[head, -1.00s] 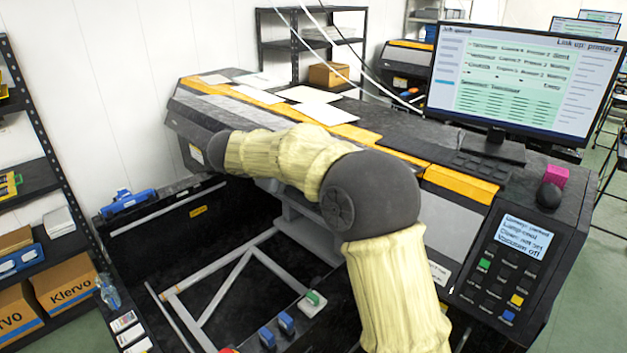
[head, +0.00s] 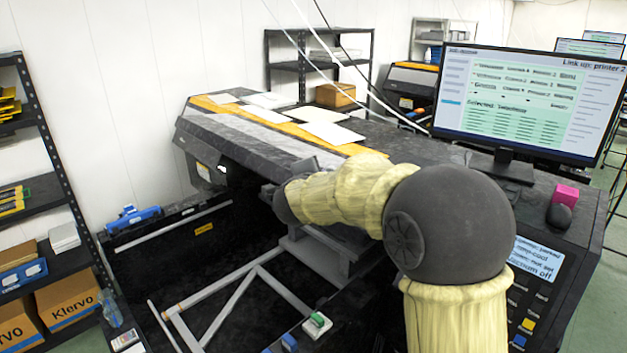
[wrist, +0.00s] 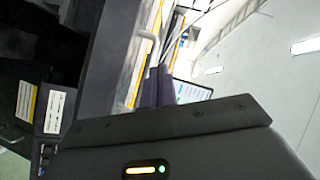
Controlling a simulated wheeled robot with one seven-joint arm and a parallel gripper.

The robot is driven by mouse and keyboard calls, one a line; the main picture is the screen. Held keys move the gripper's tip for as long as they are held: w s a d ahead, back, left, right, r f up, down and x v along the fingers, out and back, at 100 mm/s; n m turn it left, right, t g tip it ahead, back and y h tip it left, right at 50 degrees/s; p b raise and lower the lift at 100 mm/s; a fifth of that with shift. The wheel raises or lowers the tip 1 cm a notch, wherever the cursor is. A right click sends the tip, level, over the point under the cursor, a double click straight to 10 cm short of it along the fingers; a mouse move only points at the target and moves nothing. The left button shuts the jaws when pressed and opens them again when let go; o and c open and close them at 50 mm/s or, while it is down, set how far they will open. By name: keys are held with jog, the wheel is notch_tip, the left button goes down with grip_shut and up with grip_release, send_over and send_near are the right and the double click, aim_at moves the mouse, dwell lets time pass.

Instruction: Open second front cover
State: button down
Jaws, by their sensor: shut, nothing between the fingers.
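The large printer's dark front cover (head: 235,143), with a grey band and an orange strip above it, runs along the machine's front in the head view. I cannot tell which section is the second cover. Below it the front is a dark open cavity with a pale frame inside. My gripper is in front of the cover in the head view, its fingertips hidden. In the wrist view my gripper (wrist: 157,86) shows two dark fingers together, shut and empty.
A monitor (head: 522,100) stands on the printer's right end, with a pink block (head: 566,194) and control panel (head: 535,262) by it. Paper sheets (head: 330,132) lie on top. A shelf rack (head: 60,140) stands at left. My arm hides part of the printer's right front.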

jog(key=s+d+f+n+g+y, duration=0.1)
jog(key=s+d+f+n+g, duration=0.3)
jog(key=s+f, duration=0.3)
jog(key=s+d+f+n+g+y, duration=0.1)
jog(key=s+d+f+n+g, duration=0.2)
jog(key=s, duration=1.1)
jog(key=s+d+f+n+g+y+b, duration=0.1)
jog(key=s+d+f+n+g, duration=0.3)
jog(key=s+f+n, duration=0.5)
notch_tip(320, 180, down, 4)
jog(key=shift+s+d+r+g+y, duration=0.1)
jog(key=shift+s+d+g+y, duration=0.3)
jog(key=shift+s, duration=0.5)
